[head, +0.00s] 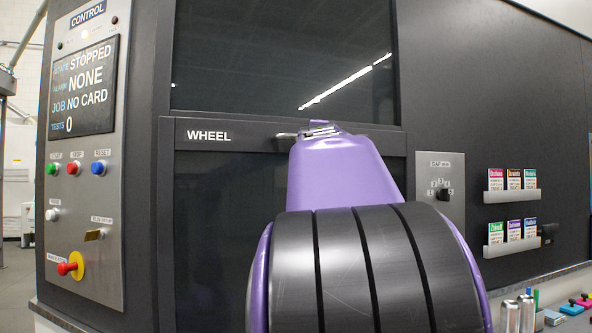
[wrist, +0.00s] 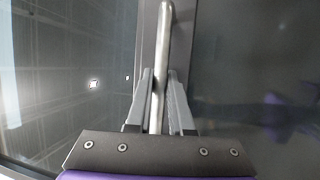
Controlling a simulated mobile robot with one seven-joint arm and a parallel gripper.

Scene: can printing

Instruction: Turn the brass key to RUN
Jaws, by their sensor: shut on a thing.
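The brass key (head: 94,234) is on the lower part of the control panel (head: 112,190) at the left in the head view, under a small label. The label is too small to read surely, so I cannot tell which position the key is in. My gripper (head: 318,127) is well to the right of the key and higher, at the door marked WHEEL. In the wrist view my gripper (wrist: 158,88) is shut on a metal handle bar (wrist: 164,35), with one finger on each side. The bar's left end (head: 286,135) shows in the head view; my arm hides the rest.
The panel's screen (head: 84,90) reads STOPPED, NONE, NO CARD and 0. Green, red and blue buttons and a red knob on yellow (head: 72,265) surround the key. A gap dial (head: 443,194), card racks (head: 513,196) and cans (head: 518,312) are at the right.

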